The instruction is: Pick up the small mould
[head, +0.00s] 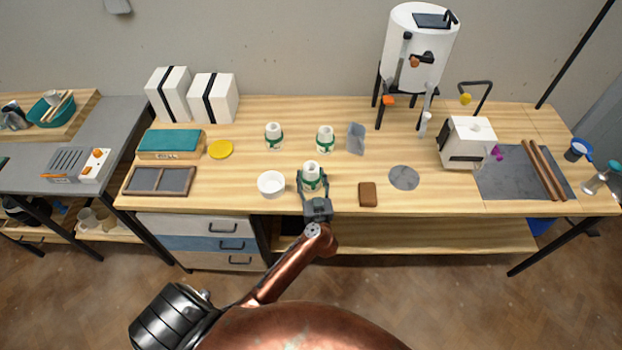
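Three small white moulds with green bands and a hole in the top stand on the wooden bench. The nearest mould (311,172) is between the fingers of my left gripper (312,182). The fingers are spread, one on each side, and a small gap seems to show on the right. The lower front of this mould is partly hidden by the gripper. The other two stand farther back, one at the left (274,137) and one at the right (325,140). My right gripper is not in view.
A white bowl (271,184) stands close left of the gripper, and a brown block (367,194) lies to its right. A grey upright piece (356,139) and a grey disc (404,178) are farther right. Two large strapped white blocks (213,99) stand at the back left.

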